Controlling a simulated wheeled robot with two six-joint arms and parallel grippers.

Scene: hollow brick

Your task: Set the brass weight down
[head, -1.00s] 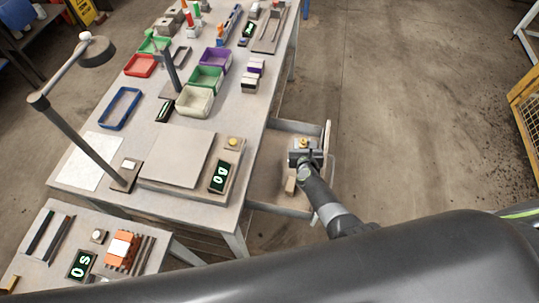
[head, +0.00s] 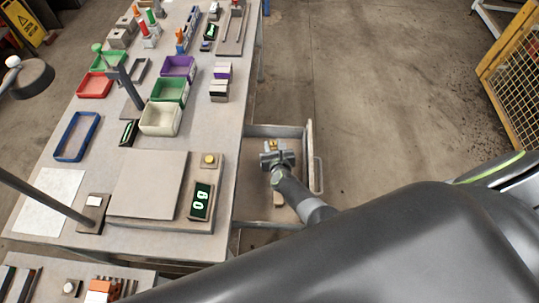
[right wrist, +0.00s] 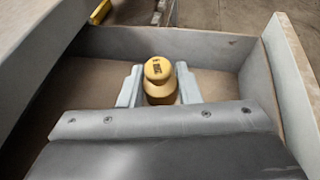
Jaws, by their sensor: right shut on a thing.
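The brass weight (right wrist: 160,82) is a yellow knobbed cylinder, upright between the fingers of my right gripper (right wrist: 160,88) in the right wrist view. The gripper is over the open drawer (head: 310,185) at the table's right side. The lower part of the weight is hidden by the gripper, so I cannot tell whether it touches the drawer floor. My left gripper is not in view.
The drawer's walls (right wrist: 205,45) stand around the gripper. On the table (head: 215,130) are a scale with a flat plate (head: 150,185), a lit display (head: 201,201), and white (head: 160,118), green (head: 169,90) and purple bins (head: 178,66). Open floor lies right of the drawer.

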